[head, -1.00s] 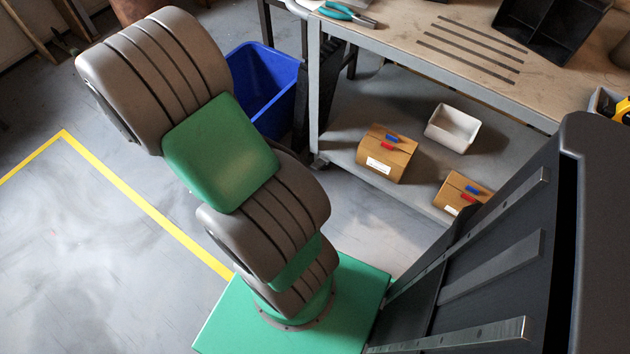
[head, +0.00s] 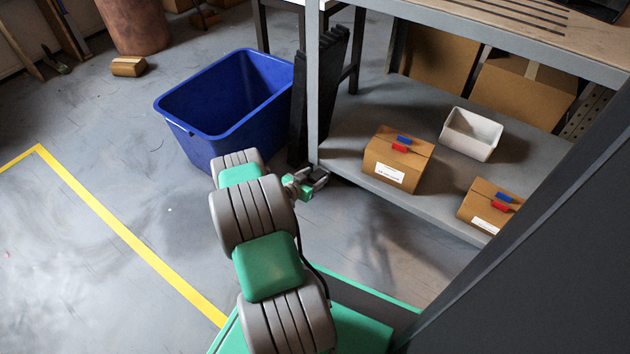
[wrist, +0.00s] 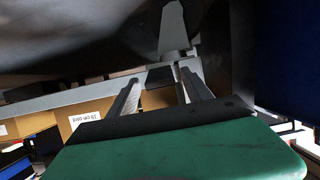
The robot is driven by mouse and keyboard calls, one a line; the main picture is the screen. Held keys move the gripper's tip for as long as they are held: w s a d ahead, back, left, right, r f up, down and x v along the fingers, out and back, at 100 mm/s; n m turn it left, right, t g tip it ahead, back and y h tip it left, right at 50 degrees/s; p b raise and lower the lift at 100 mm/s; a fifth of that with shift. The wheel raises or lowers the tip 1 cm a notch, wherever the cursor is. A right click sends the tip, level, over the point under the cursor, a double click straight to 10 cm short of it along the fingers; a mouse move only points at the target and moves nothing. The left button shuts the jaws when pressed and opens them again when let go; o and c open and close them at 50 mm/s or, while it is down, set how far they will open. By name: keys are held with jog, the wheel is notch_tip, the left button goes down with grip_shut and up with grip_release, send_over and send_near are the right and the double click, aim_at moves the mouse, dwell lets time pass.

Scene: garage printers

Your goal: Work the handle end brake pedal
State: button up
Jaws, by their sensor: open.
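My gripper (head: 316,182) is low by the near left corner of the grey shelf cart (head: 312,95), beside the foot of its corner post. In the wrist view my gripper (wrist: 160,79) has its two fingers apart. A small dark block (wrist: 160,76) shows between the fingertips, against the cart's pale lower edge. It may be the brake pedal, but I cannot be sure, nor tell whether the fingers touch it. A grey upright piece (wrist: 172,28) shows just beyond it. In the head view my gripper and the corner hide the caster and pedal.
A blue bin (head: 190,143) stands left of the cart, with black slats (head: 318,90) between them. Cardboard boxes (head: 392,178) and a white tray (head: 468,140) sit on the lower shelf. Floor left of the yellow line (head: 130,236) is clear.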

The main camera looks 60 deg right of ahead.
jog(key=shift+d+f, duration=0.15)
jog(key=shift+d, duration=0.25)
grip_shut()
dwell(0.4)
dwell(0.8)
